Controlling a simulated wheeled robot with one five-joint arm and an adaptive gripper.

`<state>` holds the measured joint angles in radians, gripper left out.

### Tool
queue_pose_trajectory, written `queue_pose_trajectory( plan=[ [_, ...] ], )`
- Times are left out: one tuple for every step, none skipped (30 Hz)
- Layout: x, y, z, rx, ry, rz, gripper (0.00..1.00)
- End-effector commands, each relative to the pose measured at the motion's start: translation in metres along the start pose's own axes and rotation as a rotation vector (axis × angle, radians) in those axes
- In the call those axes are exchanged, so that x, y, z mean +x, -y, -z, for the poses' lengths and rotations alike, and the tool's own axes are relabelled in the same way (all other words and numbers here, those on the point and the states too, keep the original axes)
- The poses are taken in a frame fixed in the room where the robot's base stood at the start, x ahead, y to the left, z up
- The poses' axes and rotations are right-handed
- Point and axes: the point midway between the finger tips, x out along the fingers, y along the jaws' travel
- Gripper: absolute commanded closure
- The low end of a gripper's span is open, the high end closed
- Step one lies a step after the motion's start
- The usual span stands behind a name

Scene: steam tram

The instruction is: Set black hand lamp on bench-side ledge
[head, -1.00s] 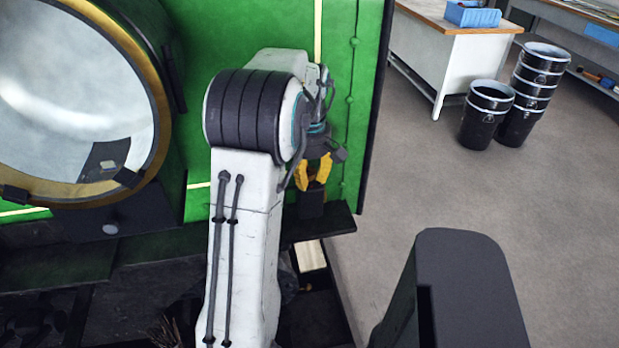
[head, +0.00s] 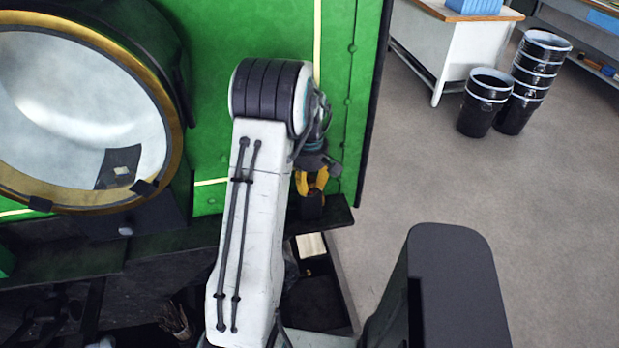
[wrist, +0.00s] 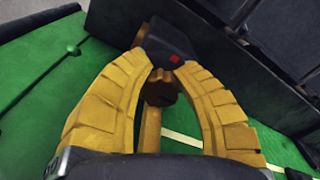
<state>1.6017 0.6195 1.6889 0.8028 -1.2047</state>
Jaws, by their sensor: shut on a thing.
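The black hand lamp (head: 312,207) is a small dark boxy thing in my gripper (head: 312,187), which has yellow fingers. In the wrist view the lamp (wrist: 165,42) shows a small red mark, and the fingertips of my gripper (wrist: 160,75) close on it. The dark ledge (head: 338,217) runs along the foot of the green panel. The lamp is at the ledge near its right end. I cannot tell whether its base touches the ledge. My arm hides part of the ledge to the left.
A green panel (head: 225,40) rises behind the ledge, with a large round brass-rimmed door (head: 172,100) at left. Below the ledge is a dark open space with a pale block (head: 311,246). Black bins (head: 485,103) and a white desk (head: 462,50) stand beyond clear floor at right.

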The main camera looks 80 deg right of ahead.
Motion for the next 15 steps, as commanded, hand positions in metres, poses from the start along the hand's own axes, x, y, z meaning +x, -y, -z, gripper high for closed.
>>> queue_pose_trajectory(
  plan=[
    [-0.0004, -0.0002, 0.0001, 0.0, 0.0, -0.001, 1.0],
    [0.0001, -0.0003, 0.0001, 0.0, 0.0, -0.001, 1.0],
    [0.0005, -0.0003, 0.0001, 0.0, -0.001, -0.002, 1.0],
    [0.0006, -0.0004, 0.0001, 0.0, -0.001, -0.002, 1.0],
    [0.0007, -0.0004, 0.0001, 0.0, -0.001, -0.002, 1.0],
    [0.0007, -0.0004, 0.0001, 0.0, -0.001, -0.002, 1.0],
    [0.0007, -0.0004, 0.0001, 0.0, -0.001, -0.002, 1.0],
    [0.0006, -0.0004, 0.0001, 0.0, -0.001, -0.002, 1.0],
    [0.0007, -0.0004, 0.0001, 0.0, -0.001, -0.002, 1.0],
    [0.0009, -0.0004, 0.0001, 0.0, -0.001, -0.002, 1.0],
    [0.0014, -0.0004, 0.0001, 0.0, -0.001, -0.002, 1.0],
    [0.0024, -0.0004, 0.0001, 0.0, -0.001, -0.002, 1.0],
    [0.0032, -0.0003, 0.0001, 0.0, -0.001, -0.002, 1.0],
    [0.0042, -0.0003, 0.0001, 0.0, -0.001, -0.002, 1.0],
    [0.0053, -0.0003, 0.0001, 0.0, -0.001, -0.002, 1.0]
  ],
)
